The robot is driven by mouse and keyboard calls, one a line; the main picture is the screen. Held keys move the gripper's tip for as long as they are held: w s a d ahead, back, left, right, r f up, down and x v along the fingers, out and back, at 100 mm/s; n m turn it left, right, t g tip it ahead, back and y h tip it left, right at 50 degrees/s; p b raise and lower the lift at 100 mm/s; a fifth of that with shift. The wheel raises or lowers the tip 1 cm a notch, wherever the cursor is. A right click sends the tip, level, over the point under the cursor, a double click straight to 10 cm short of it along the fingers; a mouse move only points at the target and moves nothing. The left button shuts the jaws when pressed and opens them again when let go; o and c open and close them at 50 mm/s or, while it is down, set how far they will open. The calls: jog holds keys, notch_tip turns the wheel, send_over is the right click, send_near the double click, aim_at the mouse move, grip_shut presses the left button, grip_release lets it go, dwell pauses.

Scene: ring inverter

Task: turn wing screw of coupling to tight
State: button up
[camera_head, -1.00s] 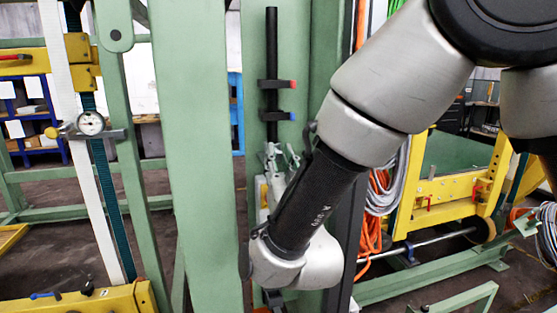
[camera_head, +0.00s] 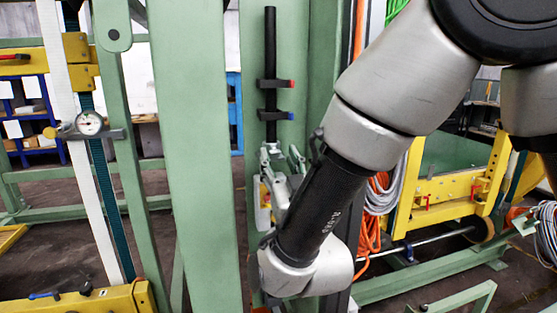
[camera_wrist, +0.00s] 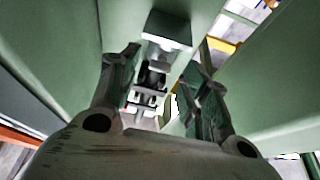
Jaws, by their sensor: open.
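My gripper (camera_wrist: 163,62) is open in the wrist view, with one finger on the left and one on the right. Between and beyond the fingers, a grey fitting (camera_wrist: 166,28) is fixed on a green upright. Below it are dark, stepped parts (camera_wrist: 151,76), which may be the coupling with its wing screw; they are too small and dark to tell. No contact with the fingers is visible.
A black rod (camera_head: 270,50) with red-tipped and blue-tipped clamps stands above the fittings. A wide green column (camera_head: 190,150) stands to the left. Orange and grey cables (camera_head: 380,200) hang to the right.

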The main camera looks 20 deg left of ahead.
jog(key=v, duration=1.1)
jog(key=shift+w, duration=0.1)
